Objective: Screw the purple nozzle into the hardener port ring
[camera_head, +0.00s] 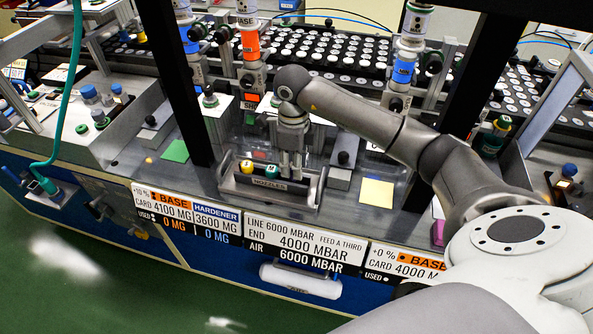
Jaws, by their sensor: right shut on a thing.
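My right gripper (290,172) points down at the tray labelled NOZZLES (268,184), its fingers shut close together on what looks like a nozzle, too small and hidden to tell its colour. A yellow-topped nozzle (246,167) stands in the tray left of the fingers; a red top shows behind. I cannot make out the purple nozzle clearly. A column with a blue band (403,71) stands behind my right arm, and another blue-banded column (188,39) stands at the back left; the hardener port ring cannot be clearly told. My left gripper is not in view.
An orange-banded BASE column (249,42) stands behind the tray. Black posts rise at left and right. A green pad (174,151) and a pale yellow pad (376,194) lie either side of the tray. Racks of white-topped parts (330,48) fill the back.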

